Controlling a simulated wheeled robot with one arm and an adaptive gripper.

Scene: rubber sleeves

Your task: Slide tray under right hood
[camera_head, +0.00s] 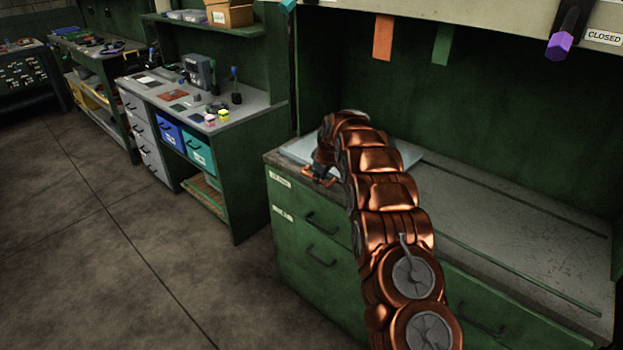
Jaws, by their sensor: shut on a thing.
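A flat pale tray (408,156) lies at the left end of the green bench, partly hidden behind my copper arm. My gripper (318,178) is at the tray's front left edge, small in view, and is shut on it. The fingertips' exact contact is too small to see. The hood (520,20) is the pale-edged green enclosure above the bench, cut off at the top of the picture. A "CLOSED" label (604,37) is at its right, beside a black handle with a purple end (559,46).
The grey bench top (500,205) right of the tray is bare, with thin dark rail lines along it. Orange (383,38) and green (442,45) strips hang from the hood edge. A cluttered side bench (190,100) stands left, beyond open floor.

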